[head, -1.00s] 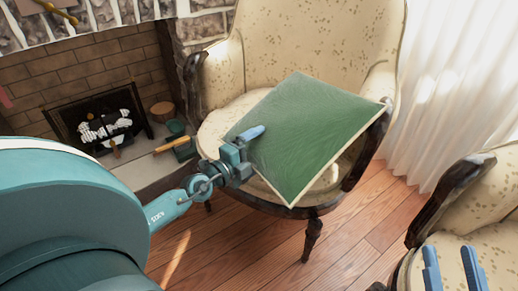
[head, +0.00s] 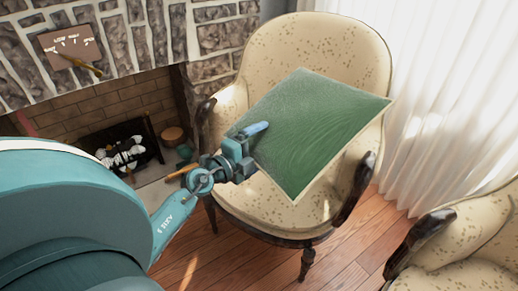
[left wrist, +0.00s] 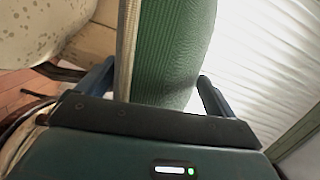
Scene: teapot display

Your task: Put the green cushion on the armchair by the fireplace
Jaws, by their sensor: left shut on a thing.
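The green cushion (head: 315,128) has a pale edge and is held tilted in front of the armchair's back, over its seat. My left gripper (head: 248,140) is shut on the cushion's left edge. In the left wrist view the cushion (left wrist: 172,50) stands between the two fingers (left wrist: 155,88). The armchair (head: 335,38) is cream with a speckled pattern and dark wooden arms, and stands right of the fireplace (head: 112,115). The cushion hides part of its back and seat. I cannot tell whether the cushion touches the chair. My right gripper is not in view.
A second cream armchair (head: 462,240) stands at the lower right. A white curtain (head: 445,90) hangs behind on the right. The armchair's dark right arm (head: 355,190) is close to the cushion. Wooden floor (head: 345,255) is clear between the chairs.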

